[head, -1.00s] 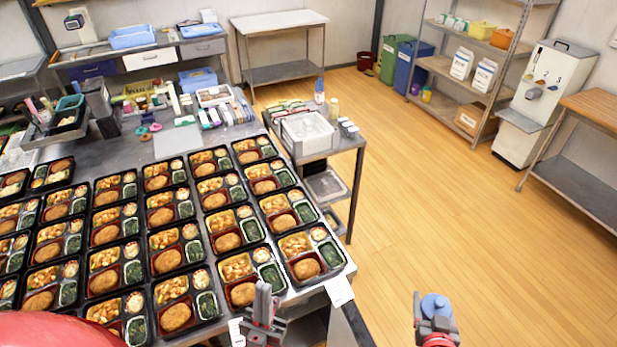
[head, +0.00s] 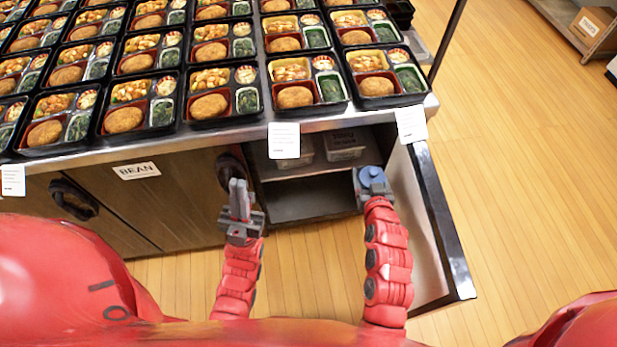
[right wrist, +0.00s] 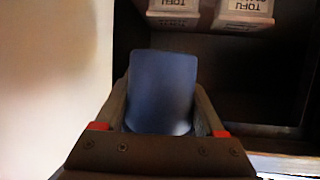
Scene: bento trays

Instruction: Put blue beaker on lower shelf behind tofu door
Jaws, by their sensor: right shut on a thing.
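The blue beaker (head: 371,175) is held in my right gripper (head: 374,186) at the opening of the cabinet. In the right wrist view the beaker (right wrist: 161,92) sits between both fingers of the right gripper (right wrist: 162,118). The tofu door (head: 430,220) stands open to the right of the beaker. The lower shelf (head: 300,204) looks bare where it shows. Tofu boxes (head: 345,144) sit on the upper shelf, and their labels show in the right wrist view (right wrist: 243,10). My left gripper (head: 238,198) is left of the opening and looks empty; its finger gap is unclear.
Rows of filled bento trays (head: 209,95) cover the counter above. A closed door labelled BEAN (head: 137,171) is left of the opening. Paper tags (head: 284,141) hang at the counter edge. The wooden floor (head: 530,180) to the right is clear.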

